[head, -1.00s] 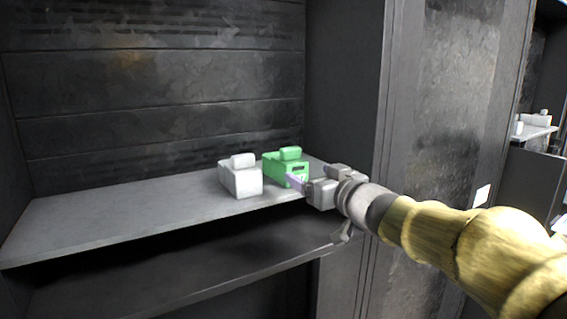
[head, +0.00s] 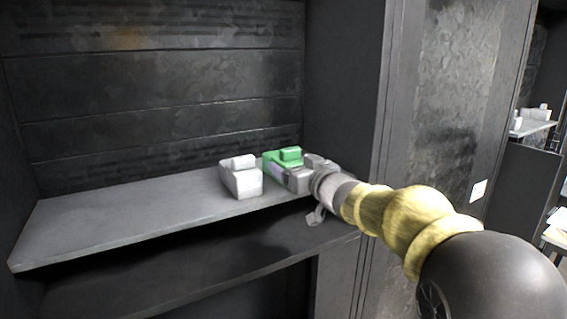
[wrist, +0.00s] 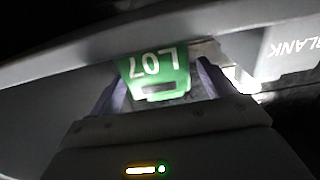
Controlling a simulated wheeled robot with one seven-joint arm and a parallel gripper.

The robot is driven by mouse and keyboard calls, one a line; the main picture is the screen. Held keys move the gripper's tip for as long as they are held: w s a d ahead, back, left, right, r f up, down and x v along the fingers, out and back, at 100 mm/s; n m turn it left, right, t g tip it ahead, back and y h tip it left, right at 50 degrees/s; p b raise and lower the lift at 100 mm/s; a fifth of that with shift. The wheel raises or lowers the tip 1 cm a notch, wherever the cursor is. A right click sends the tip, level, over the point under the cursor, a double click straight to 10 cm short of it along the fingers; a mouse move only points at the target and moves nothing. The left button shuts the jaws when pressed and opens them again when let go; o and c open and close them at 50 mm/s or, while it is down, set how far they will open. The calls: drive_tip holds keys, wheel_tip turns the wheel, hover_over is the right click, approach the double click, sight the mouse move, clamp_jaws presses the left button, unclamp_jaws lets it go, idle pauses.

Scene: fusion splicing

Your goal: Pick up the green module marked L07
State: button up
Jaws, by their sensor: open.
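The green module (head: 284,158) stands on the upper shelf, right of a white module, with its lower right part hidden behind my gripper in the head view. In the wrist view the green module (wrist: 158,66) shows its label L07 upside down, between the two fingers. My gripper (wrist: 152,90) has its fingers apart, one on each side of the green module. In the head view my gripper (head: 280,172) is right up at the module's front. I cannot tell whether the fingers touch it.
The white module (head: 241,179) stands close to the left of the green one; in the wrist view its label BLANK (wrist: 293,48) shows at right. The shelf (head: 120,217) is bare to the left. A dark cabinet side wall (head: 345,90) rises at the right.

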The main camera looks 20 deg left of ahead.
drive_tip(key=p+x, duration=0.2)
drive_tip(key=x, duration=0.1)
drive_tip(key=shift+w+a+r, duration=0.1)
drive_tip(key=shift+r, duration=0.05)
drive_tip(key=shift+w+a, duration=0.15)
drive_tip(key=c, duration=1.2)
wheel_tip(320, 180, up, 10)
drive_tip(key=shift+f+p, duration=0.1)
drive_tip(key=shift+p, duration=0.65)
